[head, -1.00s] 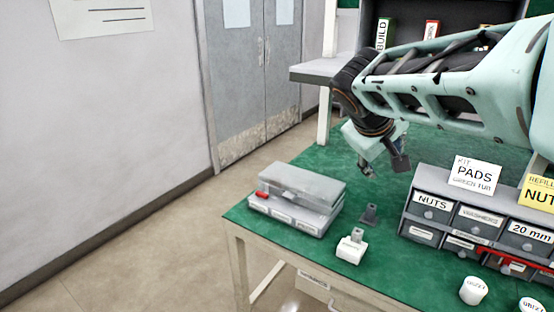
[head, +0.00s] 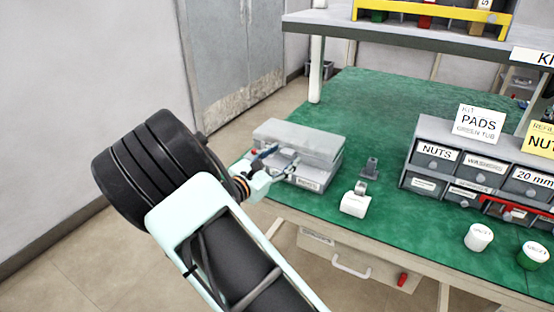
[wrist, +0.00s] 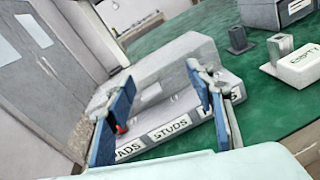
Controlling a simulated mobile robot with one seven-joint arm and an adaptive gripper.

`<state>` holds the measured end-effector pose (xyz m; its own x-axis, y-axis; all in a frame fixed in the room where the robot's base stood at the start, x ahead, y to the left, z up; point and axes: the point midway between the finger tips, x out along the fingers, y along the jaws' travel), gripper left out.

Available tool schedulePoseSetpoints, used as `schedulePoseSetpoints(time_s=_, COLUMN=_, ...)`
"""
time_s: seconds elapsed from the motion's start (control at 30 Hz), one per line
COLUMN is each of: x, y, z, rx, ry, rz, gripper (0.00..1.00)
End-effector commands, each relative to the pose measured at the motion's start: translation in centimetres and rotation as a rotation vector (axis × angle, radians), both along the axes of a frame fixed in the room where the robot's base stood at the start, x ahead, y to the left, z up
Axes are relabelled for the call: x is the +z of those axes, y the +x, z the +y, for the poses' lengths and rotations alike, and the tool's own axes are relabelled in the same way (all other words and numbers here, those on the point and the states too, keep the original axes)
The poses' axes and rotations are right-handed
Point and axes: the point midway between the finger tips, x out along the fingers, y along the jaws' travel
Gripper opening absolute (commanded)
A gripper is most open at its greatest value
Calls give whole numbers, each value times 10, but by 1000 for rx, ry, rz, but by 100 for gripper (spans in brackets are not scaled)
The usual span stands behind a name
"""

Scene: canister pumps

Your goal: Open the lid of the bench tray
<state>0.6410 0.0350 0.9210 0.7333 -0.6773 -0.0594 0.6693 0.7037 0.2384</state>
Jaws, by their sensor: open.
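The bench tray (head: 310,178) is a grey box with labelled front compartments, at the left corner of the green bench. Its translucent grey lid (head: 300,142) lies over the top and looks closed or nearly so. In the wrist view the tray front (wrist: 172,132) reads "STUDS", and the lid (wrist: 175,62) rises behind it. A small red part (wrist: 121,128) shows at the tray's front left. My gripper (head: 280,160) is in front of the tray, fingers towards it. In the wrist view the open blue-padded fingers (wrist: 160,112) frame the tray; contact cannot be told.
A grey post block (head: 370,167) and a white block (head: 355,202) stand right of the tray. A shelf (head: 400,32) spans the back. Green bench behind the tray is clear.

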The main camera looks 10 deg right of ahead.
Motion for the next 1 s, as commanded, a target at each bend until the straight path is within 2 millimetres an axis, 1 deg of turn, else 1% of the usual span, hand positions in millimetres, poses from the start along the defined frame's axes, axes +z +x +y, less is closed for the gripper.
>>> schedulePoseSetpoints(time_s=0.03, x=-20, y=1, z=8, rx=31, ry=-62, rz=32, gripper=49)
schedulePoseSetpoints(time_s=0.1, x=-36, y=2, z=16, rx=68, ry=-130, rz=63, gripper=49)
schedulePoseSetpoints(time_s=0.2, x=-51, y=2, z=25, rx=105, ry=-194, rz=94, gripper=49)
schedulePoseSetpoints(time_s=0.27, x=-56, y=3, z=28, rx=118, ry=-216, rz=103, gripper=49)
schedulePoseSetpoints(time_s=0.37, x=-59, y=6, z=27, rx=125, ry=-228, rz=108, gripper=49)
schedulePoseSetpoints(time_s=0.47, x=-59, y=15, z=19, rx=122, ry=-228, rz=107, gripper=49)
schedulePoseSetpoints(time_s=0.8, x=-59, y=66, z=-18, rx=122, ry=-226, rz=107, gripper=49)
schedulePoseSetpoints(time_s=1.0, x=-58, y=85, z=-31, rx=123, ry=-226, rz=108, gripper=49)
